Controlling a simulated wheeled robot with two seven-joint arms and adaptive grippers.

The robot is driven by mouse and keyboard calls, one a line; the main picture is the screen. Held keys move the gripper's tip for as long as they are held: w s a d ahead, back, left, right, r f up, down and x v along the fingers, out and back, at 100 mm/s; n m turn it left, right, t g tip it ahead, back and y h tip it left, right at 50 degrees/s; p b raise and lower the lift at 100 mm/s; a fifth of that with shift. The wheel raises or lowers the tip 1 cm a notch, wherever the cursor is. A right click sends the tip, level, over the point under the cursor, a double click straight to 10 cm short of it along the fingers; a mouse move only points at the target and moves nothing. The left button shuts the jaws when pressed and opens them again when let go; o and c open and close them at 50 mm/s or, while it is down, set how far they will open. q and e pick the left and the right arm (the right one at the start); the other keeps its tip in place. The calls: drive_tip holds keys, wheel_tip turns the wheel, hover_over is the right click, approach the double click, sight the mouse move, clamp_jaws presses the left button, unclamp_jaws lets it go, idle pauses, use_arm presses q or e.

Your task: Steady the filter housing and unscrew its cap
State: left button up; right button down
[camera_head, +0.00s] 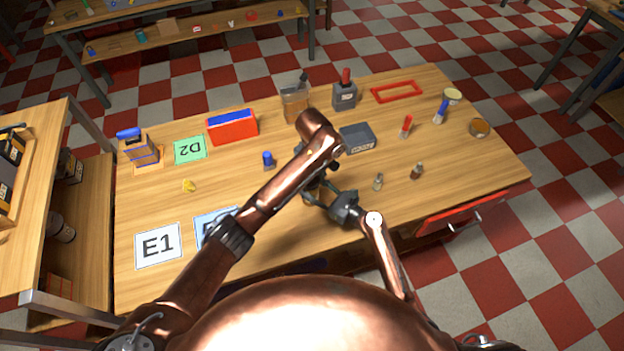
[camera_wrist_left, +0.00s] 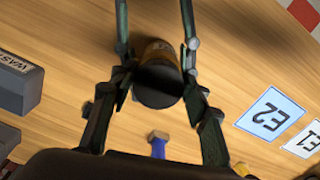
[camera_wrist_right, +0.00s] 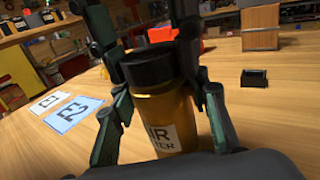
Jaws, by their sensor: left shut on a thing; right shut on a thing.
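The filter housing (camera_wrist_right: 172,108) is an amber cylinder with a partly hidden white label, upright in the right wrist view. Its black cap (camera_wrist_right: 147,66) sits on top. My right gripper (camera_head: 312,191) is shut on the housing body, one finger at each side. In the left wrist view the cap (camera_wrist_left: 158,92) faces me from close by, with the amber body (camera_wrist_left: 157,53) behind it. My left gripper (camera_wrist_left: 156,66) comes from above, its fingers on both sides, shut on the cap. In the head view my left arm hides most of the housing. Exact finger contact is hard to see.
A grey bin (camera_head: 357,138) stands just behind the grippers. A blue-topped peg (camera_head: 268,160) and small bottles (camera_head: 378,181) stand nearby. Cards E1 (camera_head: 158,246) and D2 (camera_head: 190,149) lie on the left. A red open drawer (camera_head: 462,215) juts from the front right.

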sight(312, 181)
use_arm(q)
drive_tip(key=shift+r, duration=0.2)
drive_tip(key=shift+r, duration=0.9)
drive_tip(key=shift+r, duration=0.1)
drive_tip(key=shift+r, duration=1.95)
use_arm(e)
drive_tip(key=c, duration=1)
unclamp_jaws()
drive_tip(key=shift+c, duration=0.2)
drive_tip(key=v, duration=1.2)
use_arm(q)
drive_tip(key=shift+f, duration=0.1)
use_arm(e)
drive_tip(key=shift+s, duration=0.1)
